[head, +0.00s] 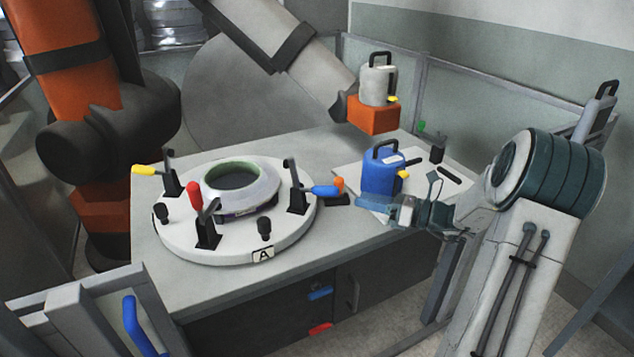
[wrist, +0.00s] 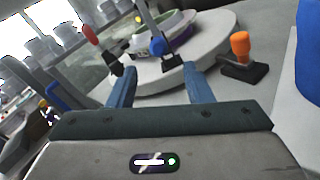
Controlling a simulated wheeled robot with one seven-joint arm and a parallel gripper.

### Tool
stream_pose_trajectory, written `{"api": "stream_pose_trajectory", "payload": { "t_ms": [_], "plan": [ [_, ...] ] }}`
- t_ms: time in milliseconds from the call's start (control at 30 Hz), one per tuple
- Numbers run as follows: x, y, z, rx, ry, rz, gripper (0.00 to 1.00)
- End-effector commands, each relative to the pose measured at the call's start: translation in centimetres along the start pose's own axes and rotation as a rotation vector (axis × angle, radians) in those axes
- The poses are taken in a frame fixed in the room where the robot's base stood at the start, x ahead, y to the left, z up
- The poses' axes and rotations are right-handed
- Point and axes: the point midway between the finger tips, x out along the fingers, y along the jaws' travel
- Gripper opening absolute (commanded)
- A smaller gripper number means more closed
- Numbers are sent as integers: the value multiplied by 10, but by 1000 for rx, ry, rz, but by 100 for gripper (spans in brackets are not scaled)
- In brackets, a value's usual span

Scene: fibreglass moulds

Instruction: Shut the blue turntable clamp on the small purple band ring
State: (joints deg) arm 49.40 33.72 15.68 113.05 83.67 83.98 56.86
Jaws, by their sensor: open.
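The white round turntable (head: 285,235), labelled A, sits on the grey bench. A pale ring with a green inner edge and a purple band (head: 235,216) rests at its middle; most of the band is hidden. The blue clamp handle (head: 326,191) sticks outward to the right from its black upright stand, away from the ring. In the wrist view the blue handle (wrist: 157,46) points toward me, beyond and between my fingers. My gripper (head: 378,207) is open and empty, right of the blue handle. Its fingers also show in the wrist view (wrist: 160,82), apart from the handle.
The red clamp handle (head: 194,195) stands up; the yellow one (head: 145,170) points outward left. An orange knob (head: 338,184) on a black base stands just behind the blue handle. A blue jug (head: 378,175) stands close behind my gripper. The bench front is clear.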

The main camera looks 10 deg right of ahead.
Motion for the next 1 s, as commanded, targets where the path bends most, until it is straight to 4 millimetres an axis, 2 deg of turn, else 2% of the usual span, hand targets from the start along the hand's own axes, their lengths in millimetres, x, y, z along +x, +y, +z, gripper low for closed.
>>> {"api": "stream_pose_trajectory", "payload": {
  "t_ms": [400, 533, 733, 1000],
  "plan": [
    [87, 2, -1, -1, 3, 7, 46],
    [108, 2, -1, -2, 3, 6, 46],
    [126, 2, -1, -1, 3, 5, 46],
    [129, 2, -1, -1, 3, 3, 46]
  ]
}}
